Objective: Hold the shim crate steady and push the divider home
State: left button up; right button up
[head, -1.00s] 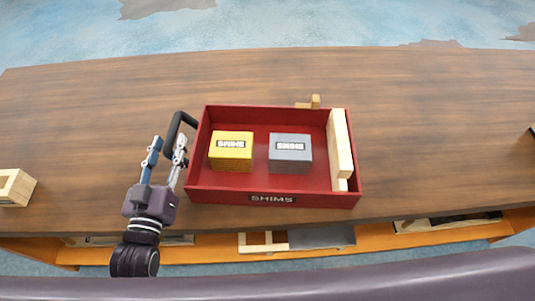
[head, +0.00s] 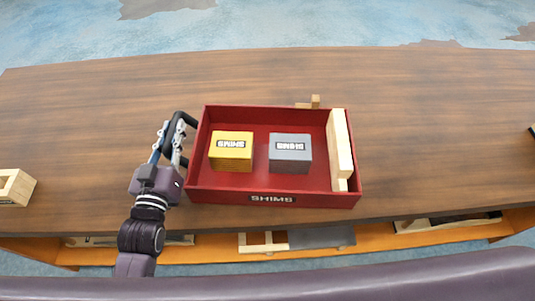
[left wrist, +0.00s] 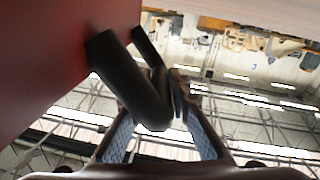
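The red shim crate (head: 230,193) stands on the wooden table with its black handle (head: 178,118) on the left side. The handle (left wrist: 135,90) and part of the red crate wall (left wrist: 60,50) fill the upper left wrist view. My left gripper (head: 175,128) is at this handle. Its fingers (left wrist: 168,95) converge on either side of the bar and look shut on it; the left fingertip is hidden behind the handle. The pale wooden divider (head: 341,148) sits at the crate's right end, looking raised above the wall. My right gripper is not in view.
A yellow box (head: 231,153) and a grey box (head: 290,155) stand inside the crate. A small wooden piece (head: 315,101) is just behind it. A wooden block (head: 15,187) lies at the table's left edge.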

pick_arm(q)
grip_shut()
jog(key=shift+w+r, duration=0.1)
jog(key=shift+r, duration=0.35)
jog(key=shift+f, duration=0.1)
jog(key=shift+d+f, duration=0.15)
jog(key=shift+d, duration=0.5)
dwell(0.7)
jog(key=shift+s+f, duration=0.2)
jog(key=shift+f, duration=0.3)
dwell(1.0)
